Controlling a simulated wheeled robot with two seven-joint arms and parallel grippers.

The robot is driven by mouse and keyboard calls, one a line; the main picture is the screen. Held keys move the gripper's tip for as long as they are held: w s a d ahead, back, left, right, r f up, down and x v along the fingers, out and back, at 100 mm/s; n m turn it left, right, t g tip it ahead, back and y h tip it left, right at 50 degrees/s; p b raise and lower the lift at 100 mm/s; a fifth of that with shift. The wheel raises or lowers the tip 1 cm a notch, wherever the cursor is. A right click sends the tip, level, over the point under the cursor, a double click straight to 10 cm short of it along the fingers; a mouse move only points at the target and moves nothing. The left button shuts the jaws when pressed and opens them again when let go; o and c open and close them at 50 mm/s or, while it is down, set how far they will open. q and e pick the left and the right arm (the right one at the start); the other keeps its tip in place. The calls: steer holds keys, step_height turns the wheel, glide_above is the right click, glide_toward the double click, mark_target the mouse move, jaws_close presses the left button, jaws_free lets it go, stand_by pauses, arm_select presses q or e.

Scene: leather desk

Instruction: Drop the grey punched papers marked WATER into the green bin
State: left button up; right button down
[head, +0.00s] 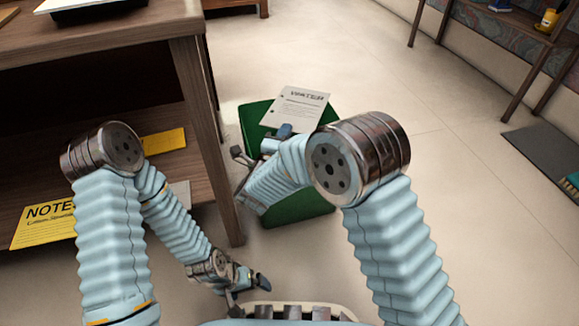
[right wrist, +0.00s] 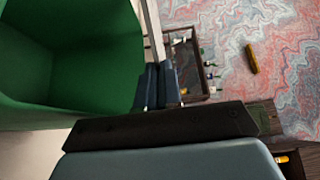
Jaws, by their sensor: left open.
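The grey punched paper (head: 300,108), with a blurred heading that seems to read WATER, is above the green bin (head: 318,205) in the head view. My right gripper (head: 280,136) is at its lower edge. In the right wrist view, the fingers (right wrist: 159,86) are close together on the paper, a thin pale strip seen edge-on (right wrist: 152,28). The bin's green inside (right wrist: 75,50) fills the left of that view, beside the paper. My right forearm hides part of the bin in the head view. My left gripper (head: 246,283) is open and empty, low over the floor.
A wooden desk (head: 110,52) stands at the left, its leg close to the bin. Yellow NOTES paper (head: 45,222), another yellow sheet (head: 164,141) and a grey sheet (head: 181,193) lie on its lower level. Floor right of the bin is clear.

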steer(key=c, duration=1.2)
jaws_free()
steer(key=shift+c, duration=0.2)
steer(key=shift+s, duration=0.1)
steer(key=p+v, duration=0.1)
steer(key=v, duration=1.2)
steer(key=shift+s, duration=0.3)
steer(key=shift+a+r, duration=0.1)
